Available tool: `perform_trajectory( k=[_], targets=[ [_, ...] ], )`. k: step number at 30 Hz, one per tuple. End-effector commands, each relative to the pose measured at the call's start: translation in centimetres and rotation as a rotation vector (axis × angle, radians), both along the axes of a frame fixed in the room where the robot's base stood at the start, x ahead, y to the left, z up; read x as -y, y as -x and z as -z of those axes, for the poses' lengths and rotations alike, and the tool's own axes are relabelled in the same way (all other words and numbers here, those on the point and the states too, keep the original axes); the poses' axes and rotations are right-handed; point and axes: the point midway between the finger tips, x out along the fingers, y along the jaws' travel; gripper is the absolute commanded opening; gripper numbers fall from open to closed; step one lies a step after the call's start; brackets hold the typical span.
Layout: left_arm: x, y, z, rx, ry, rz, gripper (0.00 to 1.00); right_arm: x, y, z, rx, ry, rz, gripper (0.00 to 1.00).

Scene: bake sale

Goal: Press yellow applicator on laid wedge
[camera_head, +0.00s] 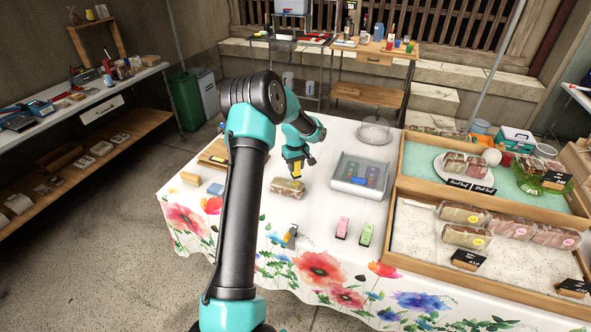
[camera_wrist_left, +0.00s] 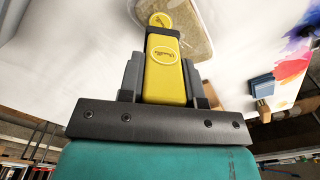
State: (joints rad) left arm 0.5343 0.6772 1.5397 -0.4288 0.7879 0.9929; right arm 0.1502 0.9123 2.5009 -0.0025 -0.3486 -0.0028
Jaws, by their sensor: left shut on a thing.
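My left gripper (camera_head: 295,157) is shut on the yellow applicator (camera_head: 297,170) and holds it upright, tip down. In the left wrist view the applicator's yellow body (camera_wrist_left: 165,80) sits between the two dark fingers. A round yellow disc (camera_wrist_left: 160,20) shows at its tip, against the wrapped wedge. The wedge (camera_head: 287,188) lies flat on the flowered tablecloth, directly under the applicator; its packed side also shows in the left wrist view (camera_wrist_left: 193,18). The tip is at or just above the wedge's top; I cannot tell whether they touch. My right gripper is out of view.
A grey tray (camera_head: 337,185) with coloured items stands right of the wedge. Pink (camera_head: 342,228) and green (camera_head: 366,234) applicators stand in front. A blue block (camera_head: 215,190) lies to the left. Wooden display crates (camera_head: 393,212) with wrapped wedges fill the right side.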

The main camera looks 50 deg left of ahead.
Motion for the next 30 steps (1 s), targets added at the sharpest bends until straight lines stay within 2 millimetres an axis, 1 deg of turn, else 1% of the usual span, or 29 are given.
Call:
perform_trajectory(
  k=[12,15,26,29,30],
  targets=[
    [0.0,0.0,-2.7,0.000,-0.001,0.000,0.11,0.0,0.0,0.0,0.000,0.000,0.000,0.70],
    [0.0,0.0,-3.0,0.000,0.000,0.000,0.11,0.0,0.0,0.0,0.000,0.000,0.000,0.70],
    [0.1,0.0,-3.1,0.000,0.000,0.003,0.11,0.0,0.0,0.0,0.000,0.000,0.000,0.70],
    [0.8,-0.4,-3.2,0.001,0.001,0.026,0.11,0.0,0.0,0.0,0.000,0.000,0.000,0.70],
    [1.3,-0.6,-3.3,0.000,0.002,0.044,0.11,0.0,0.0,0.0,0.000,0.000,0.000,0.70]
  ],
)
